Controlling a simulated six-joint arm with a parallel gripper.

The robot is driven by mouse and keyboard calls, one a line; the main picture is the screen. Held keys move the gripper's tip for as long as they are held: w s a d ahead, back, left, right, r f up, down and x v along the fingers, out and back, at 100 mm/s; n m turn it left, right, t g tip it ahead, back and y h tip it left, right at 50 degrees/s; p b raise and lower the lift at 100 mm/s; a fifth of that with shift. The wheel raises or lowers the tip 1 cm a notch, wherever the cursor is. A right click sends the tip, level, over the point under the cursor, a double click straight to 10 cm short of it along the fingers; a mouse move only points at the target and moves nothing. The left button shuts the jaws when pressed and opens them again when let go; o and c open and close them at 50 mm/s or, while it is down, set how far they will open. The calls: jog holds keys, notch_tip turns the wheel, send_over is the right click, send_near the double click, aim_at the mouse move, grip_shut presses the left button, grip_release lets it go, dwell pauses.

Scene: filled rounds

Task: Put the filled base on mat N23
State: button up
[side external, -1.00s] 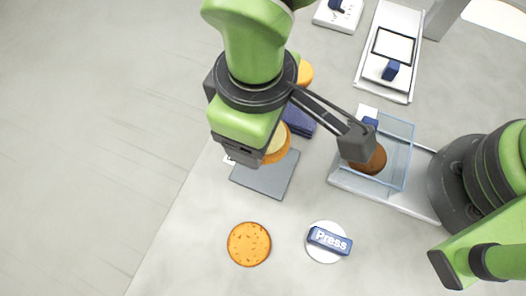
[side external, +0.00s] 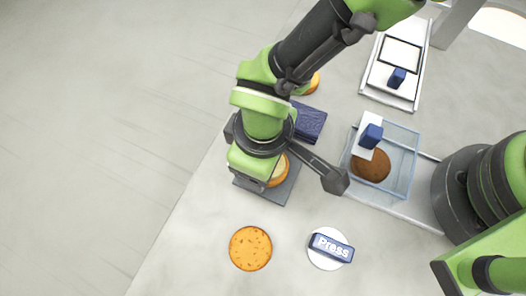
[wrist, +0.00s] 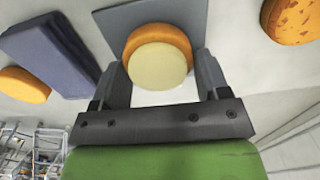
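The filled base is an orange round with a pale cream top. It shows in the wrist view (wrist: 158,64) between the two fingers, and partly in the side view (side external: 279,171), where my wrist hides its left part. My gripper (wrist: 160,70) has a finger against each side of it. The grey square mat lies below, in the side view (side external: 283,192) and the wrist view (wrist: 190,14). The base overlaps the mat in both views; whether it touches the mat I cannot tell. No mat label can be read.
A speckled orange round (side external: 250,248) and a white disc with a blue Press bar (side external: 331,246) lie nearer the front. A dark blue pad (side external: 309,122) lies beside the mat. A clear box (side external: 402,165) holds brown filling. A white sliding unit (side external: 391,73) stands behind.

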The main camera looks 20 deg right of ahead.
jog(key=o, duration=0.3)
notch_tip(320, 180, up, 12)
jog(key=shift+r, duration=0.2)
dwell(0.3)
